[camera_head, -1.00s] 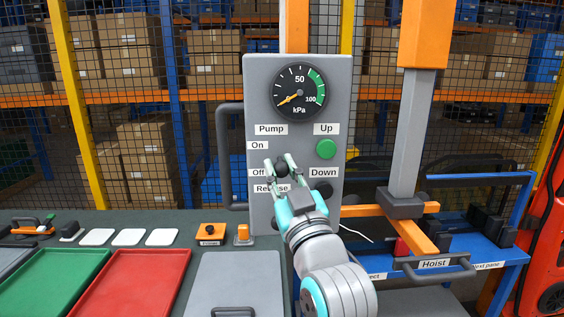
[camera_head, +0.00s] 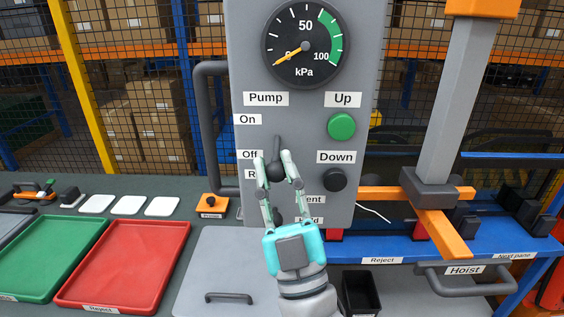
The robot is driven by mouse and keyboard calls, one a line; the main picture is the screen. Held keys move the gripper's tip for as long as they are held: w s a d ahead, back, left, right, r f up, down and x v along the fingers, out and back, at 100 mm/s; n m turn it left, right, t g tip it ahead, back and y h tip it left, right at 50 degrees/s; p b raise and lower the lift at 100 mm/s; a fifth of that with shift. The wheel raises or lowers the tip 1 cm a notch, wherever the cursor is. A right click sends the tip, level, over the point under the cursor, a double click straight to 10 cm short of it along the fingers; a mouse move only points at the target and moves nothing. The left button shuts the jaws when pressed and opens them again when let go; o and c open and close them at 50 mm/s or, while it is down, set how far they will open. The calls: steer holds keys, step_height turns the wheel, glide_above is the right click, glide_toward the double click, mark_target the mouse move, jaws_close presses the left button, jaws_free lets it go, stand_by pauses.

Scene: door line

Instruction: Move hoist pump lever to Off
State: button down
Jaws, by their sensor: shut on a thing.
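The hoist pump lever (camera_head: 277,146) is on the grey control panel, under the Pump label (camera_head: 266,99). Its dark round knob (camera_head: 274,169) hangs at the lower end, about level with or slightly below the Off label (camera_head: 249,155) and well below the On label (camera_head: 247,119). My gripper (camera_head: 273,160) comes from below with its two slim fingers on either side of the knob, shut on it. The fingers hide parts of the knob and the labels below it. The kPa gauge (camera_head: 305,45) has its yellow needle near 0.
A green Up button (camera_head: 341,125) and a dark Down button (camera_head: 335,180) are to the right. Another dark knob (camera_head: 277,217) is partly hidden below my fingers. A grey handle bar (camera_head: 207,130) stands at the panel's left. Green (camera_head: 50,262) and red trays (camera_head: 125,268) lie left.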

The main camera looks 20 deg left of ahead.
mark_target(277, 164)
stand_by(0.5)
steer(key=c, duration=0.9)
jaws_free()
steer(key=shift+c, duration=0.2)
step_height(277, 164, up, 10)
